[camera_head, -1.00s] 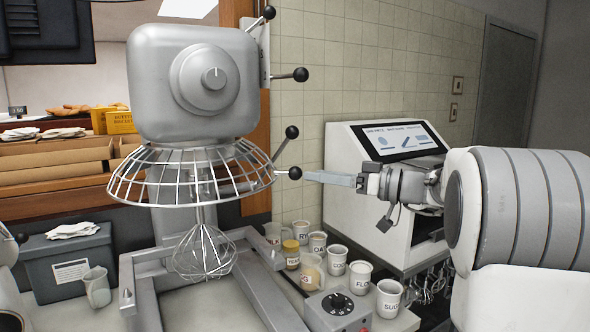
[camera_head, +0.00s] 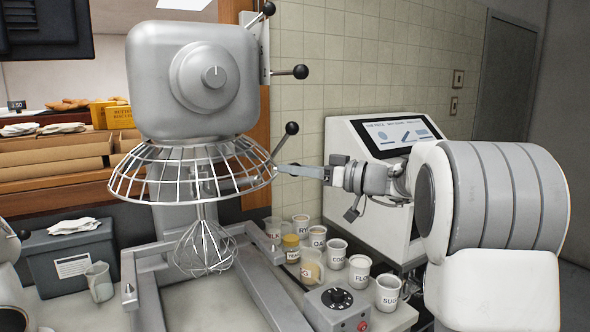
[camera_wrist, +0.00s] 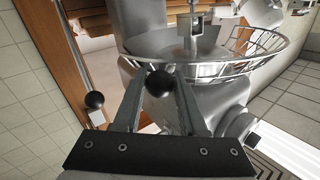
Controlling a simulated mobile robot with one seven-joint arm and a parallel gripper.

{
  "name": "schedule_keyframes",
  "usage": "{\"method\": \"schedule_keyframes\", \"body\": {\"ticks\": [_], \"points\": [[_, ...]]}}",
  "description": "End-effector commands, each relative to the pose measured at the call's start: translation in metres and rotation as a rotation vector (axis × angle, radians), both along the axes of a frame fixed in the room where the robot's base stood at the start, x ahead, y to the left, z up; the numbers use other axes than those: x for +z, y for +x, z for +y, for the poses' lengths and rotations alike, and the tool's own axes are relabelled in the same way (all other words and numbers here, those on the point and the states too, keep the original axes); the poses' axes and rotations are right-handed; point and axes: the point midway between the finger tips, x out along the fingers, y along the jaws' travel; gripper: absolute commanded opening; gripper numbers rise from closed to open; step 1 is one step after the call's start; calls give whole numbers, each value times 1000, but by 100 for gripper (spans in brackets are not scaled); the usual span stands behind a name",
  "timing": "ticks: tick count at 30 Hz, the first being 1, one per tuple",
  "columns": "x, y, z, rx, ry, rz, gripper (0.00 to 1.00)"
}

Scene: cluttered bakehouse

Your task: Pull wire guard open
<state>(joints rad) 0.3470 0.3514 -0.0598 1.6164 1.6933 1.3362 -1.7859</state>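The wire guard (camera_head: 128,178) is a ring-shaped metal cage around the mixer's lower head, above the whisk (camera_head: 205,248). Its curved bars also show in the wrist view (camera_wrist: 262,62). A black ball knob (camera_wrist: 159,83) stands by the guard's edge in the wrist view. My gripper (camera_head: 281,169) is at the guard's right side in the head view, where its fingers cover this knob. In the wrist view my gripper (camera_wrist: 160,84) has its fingers apart, one on each side of the knob. I see no clear grip on it.
Other black ball knobs (camera_head: 301,72) (camera_head: 292,128) stick out from the mixer (camera_head: 190,75). Several labelled cups (camera_head: 337,252) and a control box (camera_head: 337,308) stand below my gripper. A white machine with a screen (camera_head: 345,190) stands behind my arm.

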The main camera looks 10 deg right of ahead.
Motion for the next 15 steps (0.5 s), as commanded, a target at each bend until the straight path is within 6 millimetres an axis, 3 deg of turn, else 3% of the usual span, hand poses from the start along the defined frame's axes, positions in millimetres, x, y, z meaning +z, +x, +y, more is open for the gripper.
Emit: {"method": "schedule_keyframes", "body": {"ticks": [1, 4, 15], "points": [[0, 0, 0, -1, 0, 0, 18], [0, 0, -1, -2, 0, 0, 0], [0, 0, -1, -4, 0, -1, 0]]}}
